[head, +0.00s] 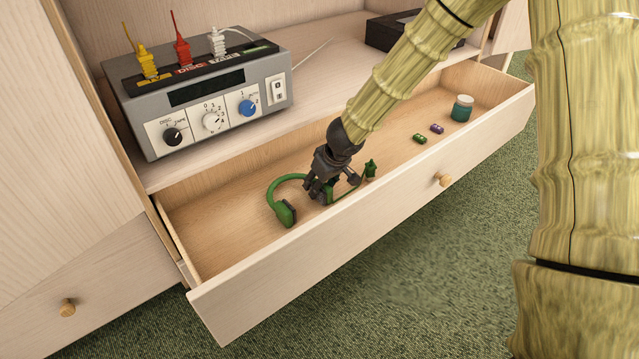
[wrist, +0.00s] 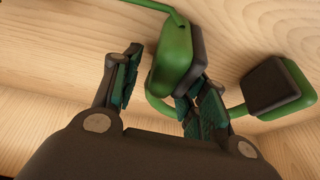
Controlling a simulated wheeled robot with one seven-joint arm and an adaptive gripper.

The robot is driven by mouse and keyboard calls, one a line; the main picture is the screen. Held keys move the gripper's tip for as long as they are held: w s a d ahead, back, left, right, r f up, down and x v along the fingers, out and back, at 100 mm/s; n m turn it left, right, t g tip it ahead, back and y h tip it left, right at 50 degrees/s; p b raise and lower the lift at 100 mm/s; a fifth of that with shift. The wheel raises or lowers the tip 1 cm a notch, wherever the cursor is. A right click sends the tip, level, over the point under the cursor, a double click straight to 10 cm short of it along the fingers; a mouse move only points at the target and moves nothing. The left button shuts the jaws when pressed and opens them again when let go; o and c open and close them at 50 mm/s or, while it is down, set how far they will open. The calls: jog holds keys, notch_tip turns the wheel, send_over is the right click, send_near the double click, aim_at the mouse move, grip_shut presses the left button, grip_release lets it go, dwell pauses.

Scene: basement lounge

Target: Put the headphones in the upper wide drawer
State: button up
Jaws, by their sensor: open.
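The green headphones (head: 286,213) lie inside the open wide drawer (head: 265,277), on its left half. One dark-padded ear cup and the curved band show in the head view; the rest is partly hidden by my gripper. My gripper (head: 319,192) is open, low inside the drawer at the headphones. In the wrist view, a green ear cup (wrist: 172,60) stands between the open fingers of my gripper (wrist: 162,92), nearer the right finger. I cannot tell whether that finger touches it. The other ear cup (wrist: 278,88) lies to the right, outside the fingers.
A small green object (head: 371,169) is right of my gripper. A teal jar (head: 462,108) and small green (head: 420,138) and purple (head: 437,129) items lie in the drawer's right end. A grey device (head: 205,95) stands on the shelf above. The drawer floor between has free room.

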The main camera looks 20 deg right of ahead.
jog(key=shift+r, duration=0.1)
jog(key=shift+r+p, duration=0.25)
jog(key=shift+p, duration=0.1)
jog(key=p+v, duration=0.4)
jog(key=v, duration=0.7)
jog(key=shift+s+d+r+p, duration=0.1)
jog(key=shift+s+r+p, duration=0.05)
jog(key=shift+r+p, duration=0.15)
